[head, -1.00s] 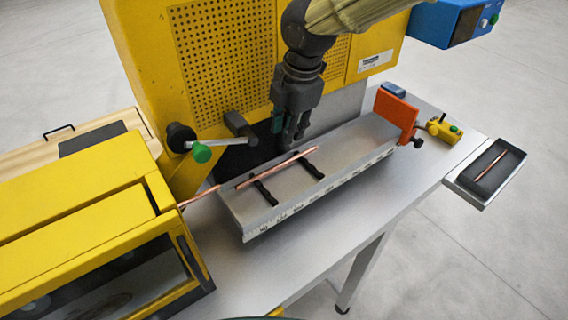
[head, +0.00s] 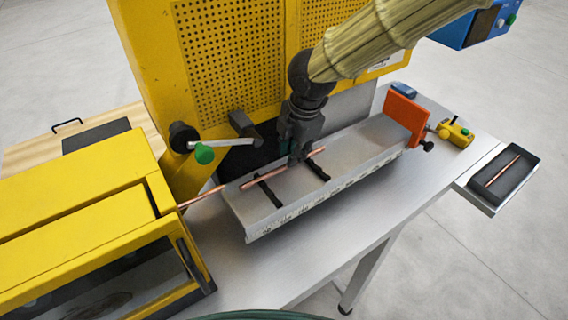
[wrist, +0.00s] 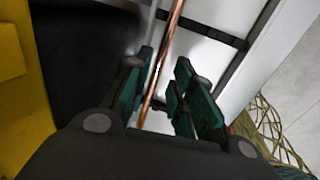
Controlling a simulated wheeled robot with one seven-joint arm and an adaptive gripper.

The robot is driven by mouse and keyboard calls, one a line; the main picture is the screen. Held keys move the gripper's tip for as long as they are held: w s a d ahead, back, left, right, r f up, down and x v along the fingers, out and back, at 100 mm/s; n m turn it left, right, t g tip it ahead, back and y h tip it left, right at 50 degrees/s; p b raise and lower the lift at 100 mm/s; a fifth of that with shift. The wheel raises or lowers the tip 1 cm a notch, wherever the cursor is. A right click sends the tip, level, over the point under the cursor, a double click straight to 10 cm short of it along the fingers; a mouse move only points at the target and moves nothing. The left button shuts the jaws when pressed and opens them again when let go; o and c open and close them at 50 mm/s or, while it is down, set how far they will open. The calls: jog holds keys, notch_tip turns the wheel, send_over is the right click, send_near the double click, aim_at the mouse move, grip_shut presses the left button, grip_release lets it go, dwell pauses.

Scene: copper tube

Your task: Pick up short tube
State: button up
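A thin copper tube (head: 268,177) lies across two black supports on the grey metal tray (head: 345,165). My gripper (head: 294,160) is low over the tray at the tube, near its right part. In the wrist view my gripper (wrist: 160,95) has its green-padded fingers apart, one on each side of the copper tube (wrist: 168,45). The tube runs between them with a gap visible on both sides. Another copper tube piece (head: 201,197) sticks out of the yellow machine at the left, in line with the tray. A further short copper tube (head: 502,170) lies in a dark tray at the right.
The yellow machine (head: 140,60) stands behind the tray, with a green-knobbed lever (head: 205,154) near my gripper. An orange stop plate (head: 404,116) and yellow clamp (head: 455,133) stand at the tray's right end. The front table strip is clear.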

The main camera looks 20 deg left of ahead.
aim_at(285, 167)
jog(key=p+x, duration=0.1)
jog(key=x, duration=0.2)
jog(key=shift+w+f, duration=0.15)
jog(key=shift+w, duration=0.05)
jog(key=shift+f, duration=0.25)
grip_shut()
jog(key=shift+r, duration=0.1)
